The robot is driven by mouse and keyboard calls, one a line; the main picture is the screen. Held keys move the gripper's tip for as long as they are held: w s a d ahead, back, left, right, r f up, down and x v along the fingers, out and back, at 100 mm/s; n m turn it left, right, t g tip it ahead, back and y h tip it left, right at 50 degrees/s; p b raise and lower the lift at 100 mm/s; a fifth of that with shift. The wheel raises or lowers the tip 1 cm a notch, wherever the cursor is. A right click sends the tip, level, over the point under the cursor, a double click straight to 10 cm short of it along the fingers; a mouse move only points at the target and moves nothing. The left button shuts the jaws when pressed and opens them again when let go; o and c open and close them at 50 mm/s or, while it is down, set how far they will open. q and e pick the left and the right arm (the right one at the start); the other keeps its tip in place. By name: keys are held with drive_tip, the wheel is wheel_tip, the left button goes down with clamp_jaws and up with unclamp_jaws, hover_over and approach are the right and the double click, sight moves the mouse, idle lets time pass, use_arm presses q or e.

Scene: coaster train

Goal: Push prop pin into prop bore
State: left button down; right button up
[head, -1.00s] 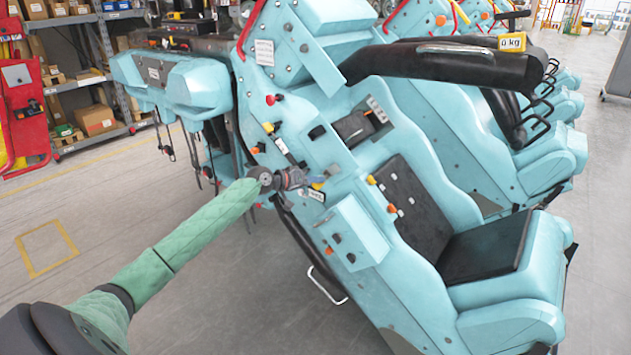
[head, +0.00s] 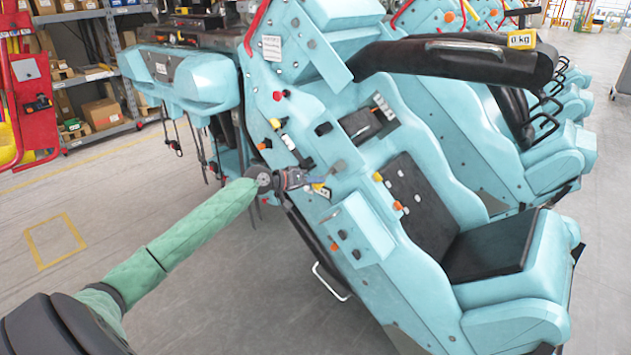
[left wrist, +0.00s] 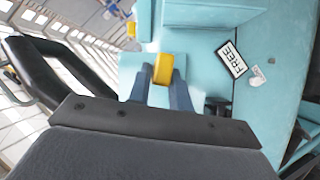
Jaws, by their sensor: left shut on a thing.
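My left gripper (head: 318,182) is at the side panel of the teal coaster car (head: 345,215). In the left wrist view my left gripper (left wrist: 162,82) is shut on a yellow piece (left wrist: 163,68), which I take to be the prop pin. The piece sits between the two blue-grey fingertips, in front of a teal surface. A white "FREE" label (left wrist: 231,59) is on the teal panel to its right. I cannot make out the prop bore in either view. Whether the pin touches the panel cannot be told. My right gripper is not in view.
Black seat pads (head: 492,245) and a thick black restraint bar (head: 450,62) are on the car's right. Knobs and small fittings (head: 278,96) stick out of the panel. A teal unit (head: 185,80) hangs at upper left. Open floor (head: 200,300) lies below the arm.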

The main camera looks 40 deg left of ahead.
use_arm(q)
drive_tip(key=shift+s+a, duration=0.1)
drive_tip(key=shift+s, duration=1.2)
drive_tip(key=s, duration=0.6)
drive_tip(key=shift+a, duration=0.25)
idle(0.4)
